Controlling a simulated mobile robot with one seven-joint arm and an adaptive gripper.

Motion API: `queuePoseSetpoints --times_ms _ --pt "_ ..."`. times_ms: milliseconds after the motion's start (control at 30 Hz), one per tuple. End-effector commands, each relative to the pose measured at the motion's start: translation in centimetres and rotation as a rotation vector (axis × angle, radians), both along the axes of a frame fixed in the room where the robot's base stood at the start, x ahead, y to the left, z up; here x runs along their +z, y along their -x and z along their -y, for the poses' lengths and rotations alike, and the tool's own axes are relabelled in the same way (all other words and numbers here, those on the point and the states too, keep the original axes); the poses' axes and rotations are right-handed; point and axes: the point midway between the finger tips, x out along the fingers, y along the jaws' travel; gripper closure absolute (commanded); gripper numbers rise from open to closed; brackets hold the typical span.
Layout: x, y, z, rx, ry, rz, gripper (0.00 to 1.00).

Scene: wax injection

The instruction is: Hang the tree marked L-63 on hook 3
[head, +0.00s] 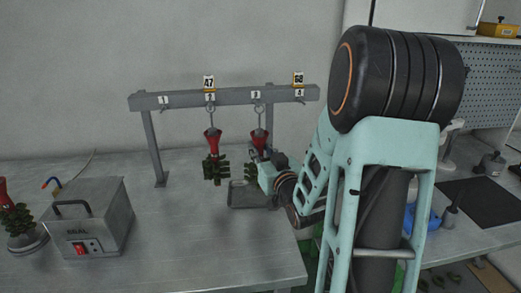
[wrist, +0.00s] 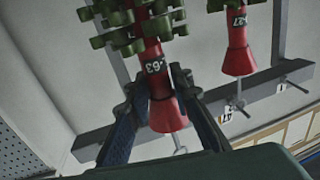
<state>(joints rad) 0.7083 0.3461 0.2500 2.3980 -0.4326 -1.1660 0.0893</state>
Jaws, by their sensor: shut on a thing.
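My gripper (head: 262,160) is shut on the red stem of a tree with dark green branches, whose label in the wrist view ends in 63 (wrist: 154,67). The fingers (wrist: 160,84) stand on either side of the red stem and cup. In the head view the held tree (head: 259,138) is upright below hook 3 (head: 256,98), with its metal ring at the hook's height. I cannot tell whether the ring is over the hook. The rail (head: 232,97) carries hooks 1 to 4.
Another tree (head: 213,143) hangs on hook 2, close left of the held one. Hooks 1 and 4 are bare.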

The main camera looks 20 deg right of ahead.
Motion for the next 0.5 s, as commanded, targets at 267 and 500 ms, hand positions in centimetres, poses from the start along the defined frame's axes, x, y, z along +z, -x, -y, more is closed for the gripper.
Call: queuePoseSetpoints --times_ms 267,500 --pt "0.0 -1.7 0.5 0.000 0.000 0.002 1.00" --pt "0.0 -3.0 0.9 0.000 0.000 0.003 1.00"
